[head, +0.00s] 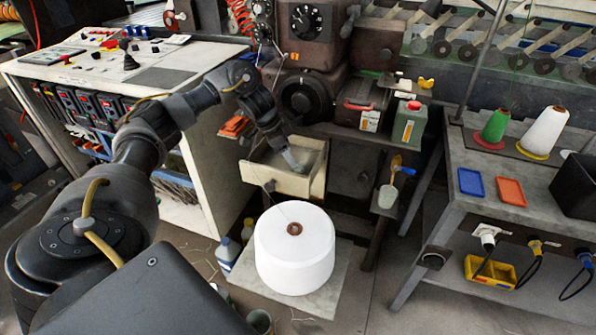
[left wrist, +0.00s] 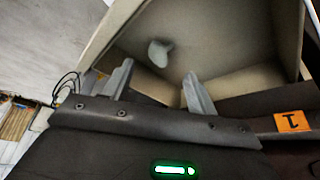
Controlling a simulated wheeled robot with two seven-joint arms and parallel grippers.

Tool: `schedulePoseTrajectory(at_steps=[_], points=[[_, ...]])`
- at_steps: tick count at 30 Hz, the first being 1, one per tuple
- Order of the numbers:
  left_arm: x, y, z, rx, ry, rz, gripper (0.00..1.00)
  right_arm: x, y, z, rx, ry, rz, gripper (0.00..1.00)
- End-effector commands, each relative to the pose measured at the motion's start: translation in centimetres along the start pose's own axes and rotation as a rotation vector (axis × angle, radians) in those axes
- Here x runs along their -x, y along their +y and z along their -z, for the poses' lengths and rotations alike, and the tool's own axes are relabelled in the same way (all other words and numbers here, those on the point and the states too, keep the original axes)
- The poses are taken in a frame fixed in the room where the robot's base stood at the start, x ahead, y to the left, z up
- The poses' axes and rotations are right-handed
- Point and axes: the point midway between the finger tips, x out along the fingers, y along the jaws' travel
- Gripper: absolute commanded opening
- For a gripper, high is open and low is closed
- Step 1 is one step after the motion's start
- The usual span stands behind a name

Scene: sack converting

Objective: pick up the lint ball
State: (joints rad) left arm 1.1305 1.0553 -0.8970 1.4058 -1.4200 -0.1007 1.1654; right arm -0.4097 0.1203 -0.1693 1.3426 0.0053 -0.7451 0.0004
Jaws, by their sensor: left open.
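A small whitish-grey lint ball (left wrist: 160,53) lies inside an open cream drawer (left wrist: 222,87), on its grey floor, in the left wrist view. My left gripper (left wrist: 159,72) is open, its two fingers spread. The lint ball shows between and just beyond the fingertips, and nothing is held. In the head view the left gripper (head: 291,158) points down into the drawer (head: 300,185); I cannot make out the lint ball there. My right gripper is not in view.
The drawer walls stand close around the left gripper. A large white yarn roll (head: 296,262) stands below in front. A control console (head: 150,75) is at the left. A grey table (head: 520,190) with thread cones and small trays is at the right.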

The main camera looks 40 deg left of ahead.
Motion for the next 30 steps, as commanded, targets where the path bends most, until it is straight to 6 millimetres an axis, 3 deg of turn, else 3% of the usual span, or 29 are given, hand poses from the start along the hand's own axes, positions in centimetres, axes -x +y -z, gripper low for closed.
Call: schedulePoseTrajectory(at_steps=[8, 18, 27, 30], points=[[-1.1, 0.0, 0.1, -0.002, 0.000, -0.001, 0.58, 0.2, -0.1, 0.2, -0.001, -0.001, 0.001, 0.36], [-5.5, 0.0, -0.4, -0.001, 0.000, -0.001, 0.58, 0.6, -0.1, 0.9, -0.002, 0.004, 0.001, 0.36], [-6.0, 0.0, -0.4, -0.002, 0.000, 0.000, 0.58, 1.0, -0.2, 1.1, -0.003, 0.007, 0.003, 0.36], [-6.0, 0.0, -0.4, -0.002, 0.000, 0.000, 0.46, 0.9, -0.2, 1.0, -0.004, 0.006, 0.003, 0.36]])
